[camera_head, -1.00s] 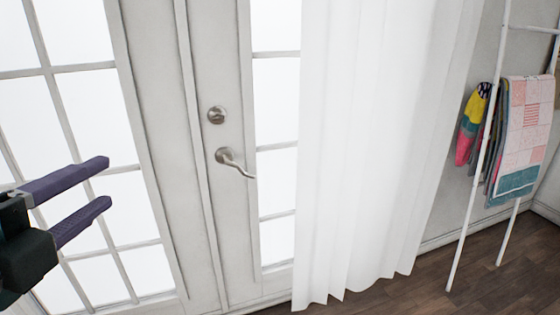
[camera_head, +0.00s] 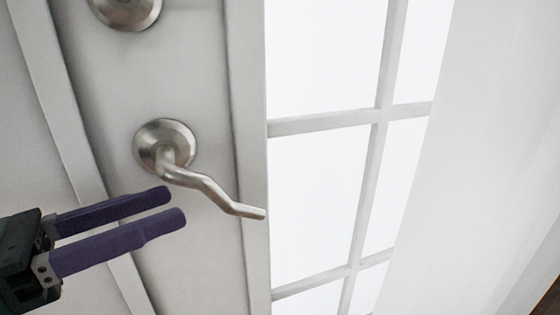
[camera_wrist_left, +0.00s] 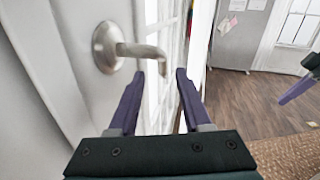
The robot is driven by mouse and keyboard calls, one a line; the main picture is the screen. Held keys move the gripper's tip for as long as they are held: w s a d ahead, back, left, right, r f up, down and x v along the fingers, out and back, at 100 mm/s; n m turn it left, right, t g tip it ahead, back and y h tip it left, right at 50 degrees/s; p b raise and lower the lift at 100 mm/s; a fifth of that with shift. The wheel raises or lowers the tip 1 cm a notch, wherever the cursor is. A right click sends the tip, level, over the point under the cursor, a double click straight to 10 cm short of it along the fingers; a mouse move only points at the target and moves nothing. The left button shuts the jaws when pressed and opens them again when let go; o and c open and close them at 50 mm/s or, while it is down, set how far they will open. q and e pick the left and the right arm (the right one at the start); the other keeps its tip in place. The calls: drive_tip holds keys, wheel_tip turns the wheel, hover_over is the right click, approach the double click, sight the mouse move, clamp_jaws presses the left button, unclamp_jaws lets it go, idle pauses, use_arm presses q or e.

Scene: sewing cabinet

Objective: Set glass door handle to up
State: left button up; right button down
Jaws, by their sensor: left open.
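The glass door handle (camera_head: 208,184) is a brushed metal lever on a round rose, fixed to the white door. In the head view its lever slants down to the right. My left gripper (camera_head: 178,207) is open and empty, with its purple fingers just below and left of the lever, pointing right. In the left wrist view the handle (camera_wrist_left: 138,50) shows ahead of and above the gap between the open fingers (camera_wrist_left: 158,75). I see no clear contact between fingers and lever. A purple finger (camera_wrist_left: 298,90) at the right edge of the wrist view appears to belong to my right gripper.
A round metal lock (camera_head: 125,8) sits above the handle on the door. Glass panes with white bars (camera_head: 325,122) are right of the handle, and a white curtain (camera_head: 480,150) hangs farther right. The wrist view shows open wooden floor (camera_wrist_left: 235,95).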

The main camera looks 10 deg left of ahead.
use_arm(q)
drive_tip(key=p+x, duration=0.1)
drive_tip(key=x, duration=0.9)
drive_tip(key=shift+s+d+f, duration=0.1)
drive_tip(key=shift+s+d, duration=0.05)
drive_tip(key=shift+s, duration=0.05)
clamp_jaws()
idle(1.1)
